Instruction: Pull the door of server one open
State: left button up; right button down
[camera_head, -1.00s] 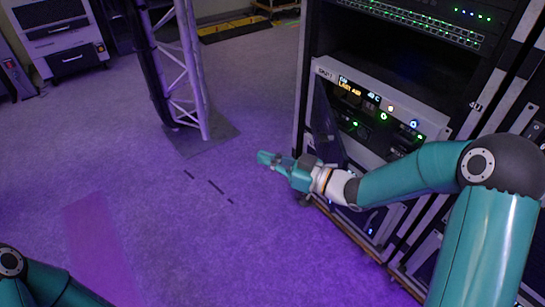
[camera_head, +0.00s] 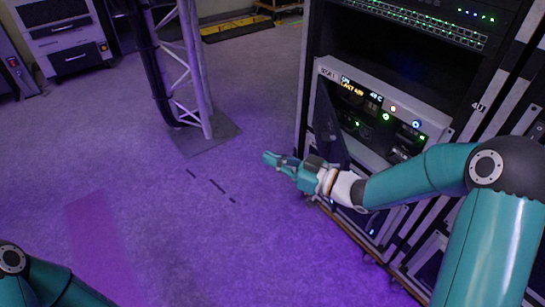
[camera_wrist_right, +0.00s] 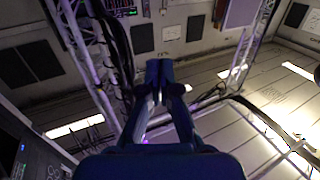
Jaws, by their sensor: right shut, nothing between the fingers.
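Server one (camera_head: 402,117) is a light grey unit in the rack, with a small lit display and green and white lights on its front. Its dark door panel (camera_head: 327,122) stands swung out at the unit's left side, leaving much of the front uncovered. My right gripper (camera_head: 268,157) is shut and empty, left of and below the door's lower part, pointing left. I cannot tell whether my wrist touches the door. In the right wrist view the closed fingers (camera_wrist_right: 158,72) point up toward the ceiling, and the door cannot be made out. My left gripper is out of view.
The rack (camera_head: 303,75) fills the right side, with a switch with green lights (camera_head: 420,25) above the server. A truss tower (camera_head: 196,70) on a dark base plate (camera_head: 207,138) stands left of the gripper. The purple-lit floor (camera_head: 190,240) in front is mostly clear.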

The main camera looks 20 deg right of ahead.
jog(key=s+d+r+m+t+h+p, duration=0.1)
jog(key=s+d+m+p, duration=0.1)
jog(key=s+d+m, duration=0.6)
jog(key=s+d+m+t+h+p, duration=0.1)
jog(key=s+d+m+p, duration=0.25)
jog(key=d+m, duration=0.45)
jog(key=s+d+r+m+t+h+p, duration=0.15)
jog(key=s+d+m, duration=0.4)
jog(key=d, duration=0.55)
jog(key=w+a+b, duration=0.4)
jog(key=w+a, duration=0.4)
jog(key=shift+w+a+f+n+g, duration=0.35)
jog(key=shift+w+f+g, duration=0.05)
jog(key=shift+g, duration=0.05)
